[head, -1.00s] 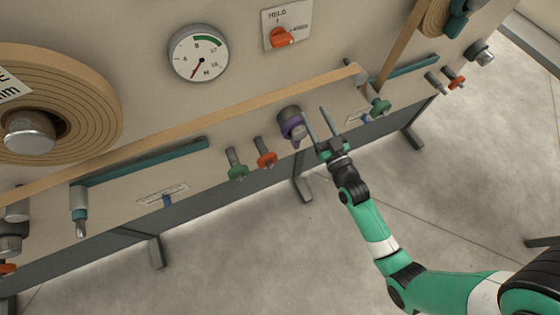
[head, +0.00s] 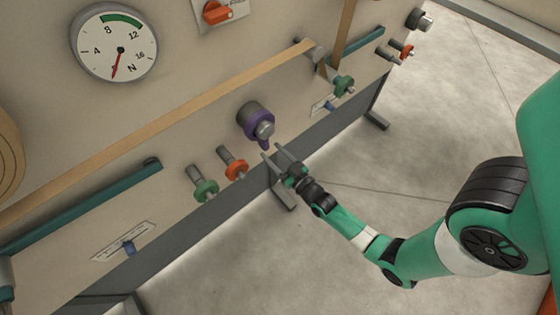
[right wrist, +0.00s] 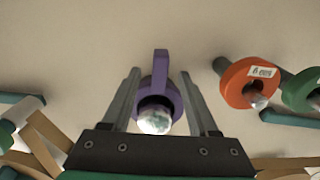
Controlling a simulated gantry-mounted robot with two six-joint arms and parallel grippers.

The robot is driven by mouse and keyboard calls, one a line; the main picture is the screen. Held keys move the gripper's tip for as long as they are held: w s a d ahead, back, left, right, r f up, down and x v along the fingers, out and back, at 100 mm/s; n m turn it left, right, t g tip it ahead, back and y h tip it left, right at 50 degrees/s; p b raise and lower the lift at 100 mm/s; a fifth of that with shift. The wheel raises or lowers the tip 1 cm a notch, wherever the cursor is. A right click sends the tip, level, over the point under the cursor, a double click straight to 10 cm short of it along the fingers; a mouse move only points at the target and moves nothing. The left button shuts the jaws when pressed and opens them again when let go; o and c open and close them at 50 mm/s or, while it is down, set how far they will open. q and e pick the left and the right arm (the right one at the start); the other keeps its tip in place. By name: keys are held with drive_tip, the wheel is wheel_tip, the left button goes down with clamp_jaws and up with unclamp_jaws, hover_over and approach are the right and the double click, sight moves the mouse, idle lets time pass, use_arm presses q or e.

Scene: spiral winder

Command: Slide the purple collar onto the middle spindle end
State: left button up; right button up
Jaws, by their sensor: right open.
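The purple collar (head: 256,123) sits around the middle spindle end (head: 265,129), whose bright metal tip sticks out through it. The collar's tab points down in the head view. In the right wrist view the collar (right wrist: 178,98) rings the shiny spindle tip (right wrist: 154,119), and its tab points up. My right gripper (head: 272,151) is open and empty, its fingertips just below the collar in the head view. In the right wrist view its fingers stand on either side of the collar, with visible gaps. My left gripper is not in view.
An orange collar (head: 236,168) and a green collar (head: 206,190) sit on pegs at left of the spindle. Another green collar (head: 344,86) is at right. A tan strip (head: 170,122) runs across the panel above. A gauge (head: 115,45) is at upper left. Open floor lies in front.

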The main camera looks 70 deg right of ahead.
sight(267, 147)
drive_tip(key=shift+b+x, duration=0.55)
drive_tip(key=shift+x, duration=1.8)
drive_tip(key=shift+c, duration=0.3)
clamp_jaws()
idle(0.9)
